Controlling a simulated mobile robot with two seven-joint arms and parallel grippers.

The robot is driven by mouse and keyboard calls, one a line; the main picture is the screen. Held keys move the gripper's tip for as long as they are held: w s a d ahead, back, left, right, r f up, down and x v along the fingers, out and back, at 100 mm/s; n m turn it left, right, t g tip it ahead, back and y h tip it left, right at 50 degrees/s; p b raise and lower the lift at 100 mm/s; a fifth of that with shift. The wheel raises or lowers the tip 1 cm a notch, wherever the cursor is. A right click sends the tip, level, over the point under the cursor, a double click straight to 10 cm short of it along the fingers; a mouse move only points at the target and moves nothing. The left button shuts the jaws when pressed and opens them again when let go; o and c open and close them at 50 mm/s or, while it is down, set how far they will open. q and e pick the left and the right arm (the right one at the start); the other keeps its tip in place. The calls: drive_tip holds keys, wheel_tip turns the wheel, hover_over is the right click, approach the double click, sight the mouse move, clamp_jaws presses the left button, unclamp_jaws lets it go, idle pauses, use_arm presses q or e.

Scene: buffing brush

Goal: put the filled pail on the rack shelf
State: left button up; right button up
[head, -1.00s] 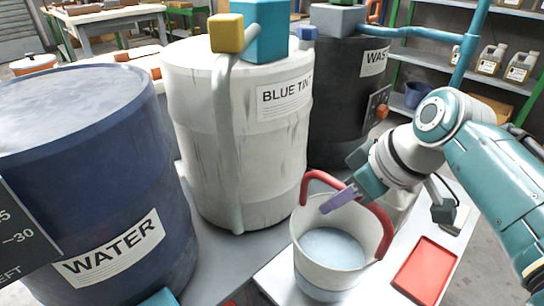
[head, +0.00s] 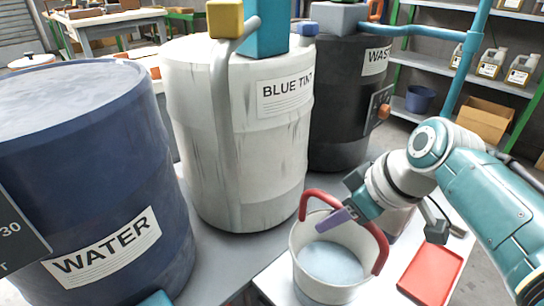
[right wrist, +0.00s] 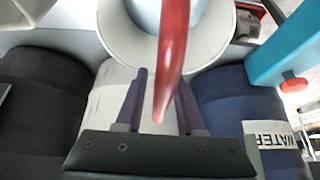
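The pail (head: 306,270) is white with a raised red handle (head: 312,195) and holds pale blue liquid (head: 332,263). It appears upright at the front edge of the light table; its base is cut off. My right gripper (head: 336,219) is at the handle above the pail's mouth. In the right wrist view, its purple fingers (right wrist: 160,98) stand apart on either side of the red handle (right wrist: 172,55), with gaps showing. The rack shelf (head: 463,72) is at the back right, with green posts. My left gripper is not in view.
A blue WATER barrel (head: 90,170), a white BLUE TINT barrel (head: 235,150) and a black waste barrel (head: 338,130) stand left and behind. A red tray (head: 430,275) lies right of the pail. The rack holds jugs (head: 490,65), a blue pail (head: 420,99) and a cardboard box (head: 485,120).

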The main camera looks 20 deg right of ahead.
drive_tip(key=shift+o, duration=0.5)
drive_tip(key=shift+r, duration=0.1)
drive_tip(key=p+v, duration=0.6)
drive_tip(key=v, duration=0.5)
drive_tip(key=shift+d+r, duration=0.1)
drive_tip(key=shift+r, duration=0.25)
drive_tip(key=shift+s+r, duration=0.1)
drive_tip(key=shift+s, duration=0.25)
drive_tip(key=s+a+r+m+g+h, duration=0.1)
drive_tip(key=s+a, duration=0.2)
drive_tip(key=s, duration=0.5)
drive_tip(key=s+a+r+m+g+h, duration=0.1)
drive_tip(key=s+a+r, duration=0.1)
drive_tip(key=s, duration=0.6)
drive_tip(key=shift+a, duration=0.85)
